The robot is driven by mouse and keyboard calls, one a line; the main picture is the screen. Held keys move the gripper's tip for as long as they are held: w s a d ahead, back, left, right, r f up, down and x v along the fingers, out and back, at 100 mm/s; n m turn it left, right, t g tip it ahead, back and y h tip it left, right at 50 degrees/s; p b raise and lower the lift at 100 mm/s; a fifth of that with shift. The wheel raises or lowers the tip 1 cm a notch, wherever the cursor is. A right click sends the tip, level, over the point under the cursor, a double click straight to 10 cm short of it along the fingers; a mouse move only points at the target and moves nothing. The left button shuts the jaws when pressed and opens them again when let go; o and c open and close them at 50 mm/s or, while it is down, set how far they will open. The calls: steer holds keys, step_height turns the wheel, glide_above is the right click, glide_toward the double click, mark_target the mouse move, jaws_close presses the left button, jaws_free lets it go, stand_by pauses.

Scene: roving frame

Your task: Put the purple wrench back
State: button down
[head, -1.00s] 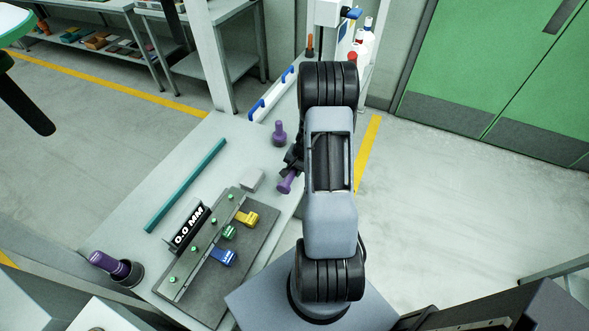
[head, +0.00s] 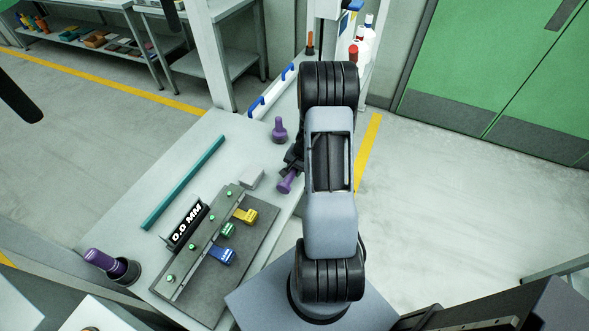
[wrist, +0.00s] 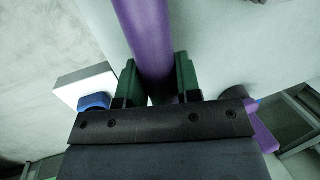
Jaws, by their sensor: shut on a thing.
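My gripper (head: 293,163) is at the right edge of the bench, partly hidden by my arm. In the wrist view its green-padded fingers (wrist: 157,82) are shut on a purple cylindrical handle, which I take as the purple wrench (wrist: 146,35). The purple wrench also shows in the head view (head: 286,182), below the jaws. Its far end is out of the wrist view. Another purple piece (head: 279,130) stands upright on the bench just beyond my gripper. A third purple piece (head: 104,262) leans in a dark round holder (head: 131,275) at the front left.
A dark fixture board (head: 205,290) carries yellow, green and blue tags beside a "0.0 MM" display (head: 187,225).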

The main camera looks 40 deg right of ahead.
steer(key=shift+f, duration=0.15)
steer(key=c, duration=0.7)
jaws_free()
steer(key=shift+c, duration=0.2)
steer(key=shift+r+p, duration=2.75)
steer(key=shift+r, duration=1.25)
